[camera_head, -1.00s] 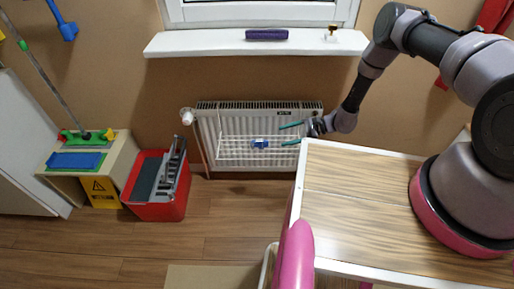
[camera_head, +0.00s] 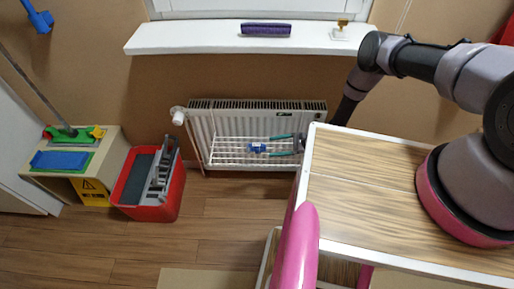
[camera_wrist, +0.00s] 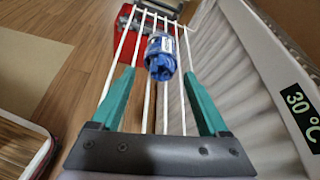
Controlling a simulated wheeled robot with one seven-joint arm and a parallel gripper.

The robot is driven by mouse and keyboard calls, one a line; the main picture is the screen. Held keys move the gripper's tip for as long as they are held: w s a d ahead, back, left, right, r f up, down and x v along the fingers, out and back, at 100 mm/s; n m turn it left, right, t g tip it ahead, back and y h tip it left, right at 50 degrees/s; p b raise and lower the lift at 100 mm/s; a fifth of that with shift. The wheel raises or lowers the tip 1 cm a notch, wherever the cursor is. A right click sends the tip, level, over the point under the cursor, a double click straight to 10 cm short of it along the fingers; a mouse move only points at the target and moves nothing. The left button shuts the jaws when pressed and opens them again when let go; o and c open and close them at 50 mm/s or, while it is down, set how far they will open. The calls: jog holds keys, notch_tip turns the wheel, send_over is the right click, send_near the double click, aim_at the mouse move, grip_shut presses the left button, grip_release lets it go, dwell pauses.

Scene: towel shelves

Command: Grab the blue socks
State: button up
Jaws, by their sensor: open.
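The blue socks (camera_head: 257,148) are a small rolled bundle on the white wire rack (camera_head: 225,158) in front of the radiator. In the wrist view the blue socks (camera_wrist: 161,56) show a lighter blue band and lie on the rack's bars (camera_wrist: 121,48), just beyond the fingertips. My gripper (camera_head: 271,144) has teal fingers and reaches in from the right. It is open, with one finger on each side of the line to the socks, and nothing between the fingers. In the wrist view my gripper (camera_wrist: 160,78) points at the socks.
The white radiator (camera_head: 258,118) stands behind the rack, with a "30 °C" display in the wrist view (camera_wrist: 302,115). The windowsill (camera_head: 250,38) above holds a purple item (camera_head: 265,29). Wooden floor lies open in front.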

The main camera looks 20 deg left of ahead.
aim_at(256, 148)
jog(key=x, duration=0.4)
jog(key=shift+w+a+f, duration=0.1)
jog(key=shift+a+f, duration=0.2)
jog(key=c, duration=1.1)
